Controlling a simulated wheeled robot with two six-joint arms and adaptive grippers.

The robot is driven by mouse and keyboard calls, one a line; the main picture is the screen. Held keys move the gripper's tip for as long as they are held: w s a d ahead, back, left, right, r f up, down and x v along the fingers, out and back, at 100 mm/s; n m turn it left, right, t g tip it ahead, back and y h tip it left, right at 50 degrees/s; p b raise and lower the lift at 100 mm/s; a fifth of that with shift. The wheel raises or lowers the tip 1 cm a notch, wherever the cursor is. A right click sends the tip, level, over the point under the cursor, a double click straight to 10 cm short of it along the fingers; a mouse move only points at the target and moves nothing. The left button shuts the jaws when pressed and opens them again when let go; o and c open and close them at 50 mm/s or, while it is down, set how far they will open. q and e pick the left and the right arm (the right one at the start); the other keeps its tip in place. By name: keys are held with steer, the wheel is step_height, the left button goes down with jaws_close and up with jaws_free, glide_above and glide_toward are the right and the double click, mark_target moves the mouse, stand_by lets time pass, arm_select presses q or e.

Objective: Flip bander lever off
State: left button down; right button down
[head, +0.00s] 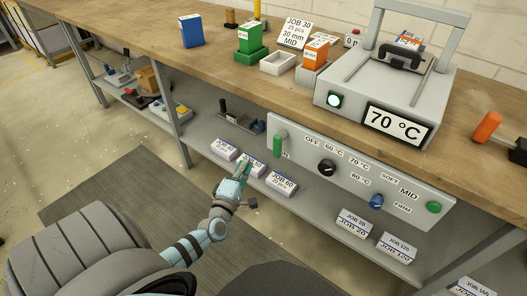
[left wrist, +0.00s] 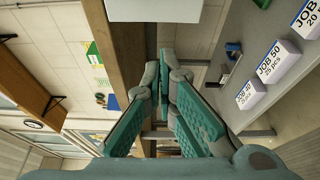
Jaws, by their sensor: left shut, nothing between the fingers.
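The grey control panel (head: 350,172) hangs on the front of the bench below the bander (head: 385,85), whose display reads 70 °C. A green lever (head: 278,146) sits at the panel's left end, with a partly hidden ON label beside its lower part. I cannot tell its exact tilt. My left gripper (head: 246,166) is shut and empty, below and left of the lever, in front of the lower-shelf boxes and apart from the lever. In the left wrist view its teal fingers (left wrist: 166,72) are together; the lever is not seen there. My right gripper is not in view.
The panel also has a black dial (head: 327,168), a blue knob (head: 376,201) and a green button (head: 434,207). Labelled boxes, including JOB 60 (head: 281,183), stand on the lower shelf (head: 315,205). The floor mat (head: 110,190) is clear.

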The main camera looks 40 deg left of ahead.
mark_target(277, 147)
arm_select(q)
steer(key=shift+w, duration=0.1)
steer(key=b+x, duration=0.4)
steer(key=x, duration=0.6)
steer(key=d+p, duration=0.1)
steer(key=d, duration=0.3)
steer(key=shift+d+p, duration=0.1)
steer(key=shift+p, duration=0.25)
steer(key=shift+f, duration=0.1)
